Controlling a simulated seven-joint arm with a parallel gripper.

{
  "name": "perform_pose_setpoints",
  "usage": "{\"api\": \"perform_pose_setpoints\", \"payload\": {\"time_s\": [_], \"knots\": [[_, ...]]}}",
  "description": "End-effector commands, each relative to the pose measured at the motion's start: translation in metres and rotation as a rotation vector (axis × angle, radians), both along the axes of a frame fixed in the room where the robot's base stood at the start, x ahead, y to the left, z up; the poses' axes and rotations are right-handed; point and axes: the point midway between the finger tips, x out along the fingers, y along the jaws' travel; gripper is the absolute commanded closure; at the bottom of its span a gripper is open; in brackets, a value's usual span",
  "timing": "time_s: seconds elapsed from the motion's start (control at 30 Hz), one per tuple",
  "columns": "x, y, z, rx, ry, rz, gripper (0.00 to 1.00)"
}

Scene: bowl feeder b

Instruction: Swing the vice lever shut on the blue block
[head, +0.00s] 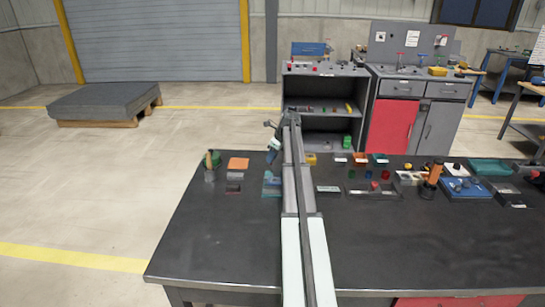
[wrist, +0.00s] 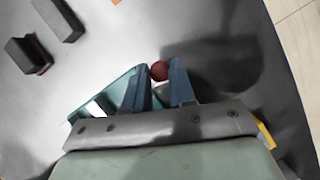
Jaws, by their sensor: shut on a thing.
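In the wrist view, a red ball knob (wrist: 159,71) sits between my gripper's (wrist: 161,72) two blue fingertips, and the gripper is shut on it. The knob appears to be the end of the vice lever; the lever's arm is hidden. A teal body (wrist: 113,97), which looks like the vice, lies just left of and under the fingers. In the head view, the teal vice (head: 271,184) stands on the dark table, left of my arm. My gripper (head: 271,160) is small there, just above it. I cannot make out the blue block in either view.
The table's front is clear.

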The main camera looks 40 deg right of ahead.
Motion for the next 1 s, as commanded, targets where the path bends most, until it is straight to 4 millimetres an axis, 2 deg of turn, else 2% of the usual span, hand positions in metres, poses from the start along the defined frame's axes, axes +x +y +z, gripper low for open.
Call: {"api": "perform_pose_setpoints", "payload": {"time_s": [0.2, 0.43, 0.47, 0.7, 1.0], "knots": [[-0.0033, -0.0046, 0.0001, 0.0, 0.0, -0.075, 1.0], [-0.0033, -0.0058, 0.0001, -0.002, 0.0, -0.079, 1.0], [-0.0034, -0.006, 0.0002, -0.002, 0.0, -0.079, 0.73], [-0.0031, -0.0054, 0.0001, -0.002, 0.0, -0.077, 0.5], [-0.0036, -0.0051, 0.0019, -0.001, 0.0, -0.077, 0.5]]}}
